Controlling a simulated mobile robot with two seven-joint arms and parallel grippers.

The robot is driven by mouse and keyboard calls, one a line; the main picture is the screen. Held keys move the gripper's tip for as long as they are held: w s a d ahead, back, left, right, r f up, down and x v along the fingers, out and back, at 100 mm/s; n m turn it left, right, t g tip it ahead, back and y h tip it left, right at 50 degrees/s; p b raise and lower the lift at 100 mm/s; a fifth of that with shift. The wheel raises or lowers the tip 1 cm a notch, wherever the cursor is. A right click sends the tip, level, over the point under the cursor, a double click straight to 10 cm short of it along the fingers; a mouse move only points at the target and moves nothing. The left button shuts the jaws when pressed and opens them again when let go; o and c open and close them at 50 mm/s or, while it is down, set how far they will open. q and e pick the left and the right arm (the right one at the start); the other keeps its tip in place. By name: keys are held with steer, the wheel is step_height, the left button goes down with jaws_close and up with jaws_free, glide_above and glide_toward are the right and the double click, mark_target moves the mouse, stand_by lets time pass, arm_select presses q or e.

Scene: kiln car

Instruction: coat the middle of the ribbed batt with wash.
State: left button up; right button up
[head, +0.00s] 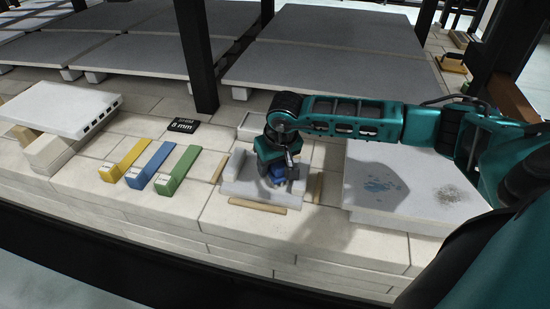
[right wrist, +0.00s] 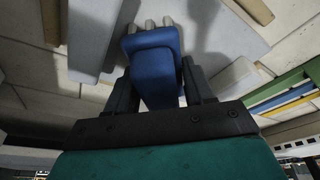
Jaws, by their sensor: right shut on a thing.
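My right gripper (head: 279,178) is shut on a blue tool (head: 278,171) with a thick body. In the right wrist view the blue tool (right wrist: 152,65) sits between the fingers, with several short pale ends at its far side. The gripper is low over a pale grey walled tray (head: 236,188); contact between tool and tray is hidden. A white slab (head: 62,106) with a row of slots in its edge rests on blocks at the left; I cannot tell whether it is the ribbed batt. A flat grey slab (head: 370,203) at the right has blue spots and a dark speckled patch.
Yellow (head: 125,160), blue (head: 149,167) and green (head: 178,171) bars lie left of the tray, near a black "8 mm" plate (head: 183,125). Wooden strips (head: 257,206) border the tray. A dark post (head: 196,60) and large grey slabs (head: 310,65) stand behind.

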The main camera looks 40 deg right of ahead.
mark_target(245, 183)
steer(key=shift+s+a, duration=0.1)
steer(key=shift+s+a+p, duration=0.35)
steer(key=shift+s+a, duration=0.3)
steer(key=shift+a, duration=0.15)
steer(key=shift+s+a+p, duration=0.3)
steer(key=shift+s+a, duration=0.7)
steer(key=shift+a, duration=0.15)
steer(key=shift+w+a+b, duration=0.55)
steer(key=shift+w+a, duration=0.35)
steer(key=shift+w, duration=0.2)
steer(key=shift+w+a+b, duration=0.55)
steer(key=shift+w+a, duration=0.3)
steer(key=shift+w, duration=0.2)
